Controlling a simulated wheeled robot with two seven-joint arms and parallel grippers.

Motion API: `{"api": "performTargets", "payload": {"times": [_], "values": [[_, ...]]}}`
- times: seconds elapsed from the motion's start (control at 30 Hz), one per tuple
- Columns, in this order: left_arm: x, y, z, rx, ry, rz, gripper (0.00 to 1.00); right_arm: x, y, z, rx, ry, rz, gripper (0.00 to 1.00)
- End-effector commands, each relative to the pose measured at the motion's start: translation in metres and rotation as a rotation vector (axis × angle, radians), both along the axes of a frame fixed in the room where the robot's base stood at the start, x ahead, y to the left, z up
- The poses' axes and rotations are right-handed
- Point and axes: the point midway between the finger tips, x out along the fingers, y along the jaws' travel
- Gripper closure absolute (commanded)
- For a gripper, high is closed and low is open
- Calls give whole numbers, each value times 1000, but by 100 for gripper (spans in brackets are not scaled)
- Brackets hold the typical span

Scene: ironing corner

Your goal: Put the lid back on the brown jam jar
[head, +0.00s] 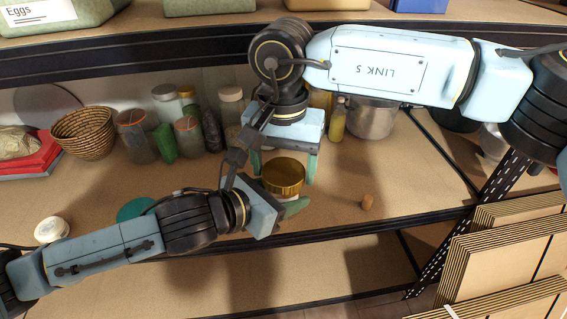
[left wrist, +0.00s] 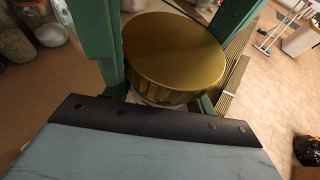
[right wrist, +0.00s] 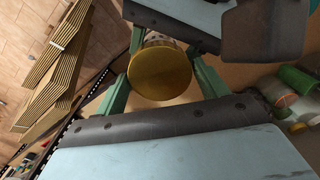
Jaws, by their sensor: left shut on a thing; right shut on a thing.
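The round gold lid (head: 283,178) is between the green fingers of my right gripper (head: 284,168), which is shut on it from above. The lid's top and ribbed side show in the left wrist view (left wrist: 172,52), and its disc in the right wrist view (right wrist: 160,73). My left gripper (head: 288,206) is shut on the jam jar, low at the shelf's front. Only a thin strip of the jar (left wrist: 150,101) shows beneath the lid. The lid is right over the jar; I cannot tell whether it is seated. The jar's brown contents are hidden.
A teal disc (head: 137,208) and a white round container (head: 50,228) lie to the left. A wicker basket (head: 83,132), several jars and a metal pot (head: 371,119) stand behind. The shelf's front edge is close to my left gripper.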

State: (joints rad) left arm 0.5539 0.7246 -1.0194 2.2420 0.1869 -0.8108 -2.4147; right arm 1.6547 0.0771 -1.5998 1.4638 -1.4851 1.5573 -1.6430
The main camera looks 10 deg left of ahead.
Motion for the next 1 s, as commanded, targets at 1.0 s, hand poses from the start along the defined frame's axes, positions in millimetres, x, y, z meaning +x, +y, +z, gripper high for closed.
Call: {"api": "performTargets", "payload": {"times": [1.0], "values": [[0, 0, 1, -2, -3, -1, 100, 0, 0, 0, 1, -1, -1135, 55]]}}
